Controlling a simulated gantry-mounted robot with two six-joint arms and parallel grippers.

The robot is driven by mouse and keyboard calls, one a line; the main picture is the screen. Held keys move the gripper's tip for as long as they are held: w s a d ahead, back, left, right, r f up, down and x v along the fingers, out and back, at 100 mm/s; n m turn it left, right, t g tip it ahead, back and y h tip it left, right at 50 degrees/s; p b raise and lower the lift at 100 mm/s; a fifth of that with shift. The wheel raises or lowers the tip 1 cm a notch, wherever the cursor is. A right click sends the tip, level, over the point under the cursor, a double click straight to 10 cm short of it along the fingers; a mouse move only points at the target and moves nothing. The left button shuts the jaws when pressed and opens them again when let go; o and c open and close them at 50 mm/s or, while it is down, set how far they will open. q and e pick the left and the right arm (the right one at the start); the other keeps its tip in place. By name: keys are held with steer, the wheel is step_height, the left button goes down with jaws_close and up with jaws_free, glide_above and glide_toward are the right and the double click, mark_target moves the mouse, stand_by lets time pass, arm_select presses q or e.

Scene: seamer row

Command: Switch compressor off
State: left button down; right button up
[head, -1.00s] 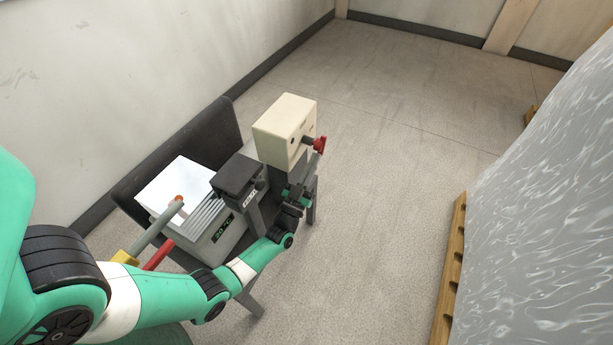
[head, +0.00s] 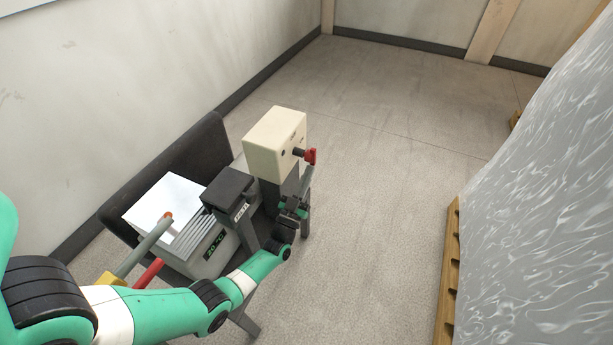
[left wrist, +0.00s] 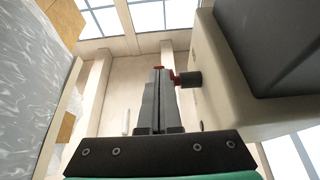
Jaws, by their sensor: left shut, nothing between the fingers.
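A cream switch box (head: 272,143) stands on a dark grey post at the far end of the machine bench. A red handle (head: 310,156) sticks out on a dark shaft from its right face. My left gripper (head: 308,174) is shut and empty, its fingers pointing up just below the handle. In the left wrist view the closed fingers (left wrist: 158,96) rise beside the box (left wrist: 225,85). The red handle (left wrist: 178,78) shows at their tips, partly hidden. I cannot tell whether they touch it. My right gripper is out of view.
A wrapped pallet load (head: 545,220) stands at the right. The floor between is clear.

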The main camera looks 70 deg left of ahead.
arm_select(q)
steer(key=shift+r, duration=0.15)
steer(key=p+v, duration=0.1)
steer(key=v, duration=1.1)
steer(key=shift+p, duration=0.3)
steer(key=shift+w+a, duration=0.1)
steer(key=shift+w, duration=0.05)
